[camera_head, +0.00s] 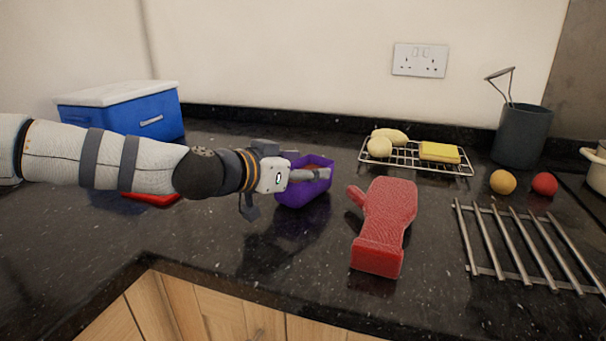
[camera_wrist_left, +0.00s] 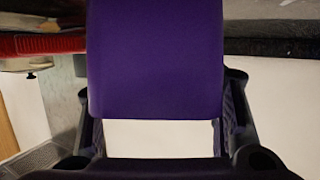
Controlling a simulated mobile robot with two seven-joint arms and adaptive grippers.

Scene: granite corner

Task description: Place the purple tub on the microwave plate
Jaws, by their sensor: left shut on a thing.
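The purple tub (camera_head: 306,192) is an open-topped box near the middle of the counter in the head view. My left gripper (camera_head: 310,175) reaches in from the left and is shut on the tub at its upper part. In the left wrist view, the purple tub (camera_wrist_left: 155,60) fills the upper middle, between the two fingers (camera_wrist_left: 165,135). I cannot tell for sure whether the tub's base touches the counter. I cannot make out a microwave plate in either view. My right gripper is not in view.
A red oven mitt (camera_head: 384,225) lies just right of the tub. Behind it is a wire rack (camera_head: 405,158) with potatoes and a yellow sponge (camera_head: 439,152). A metal trivet (camera_head: 525,245) lies at right. A blue cooler (camera_head: 125,110) stands back left. A red item (camera_head: 152,199) is partly hidden under my arm.

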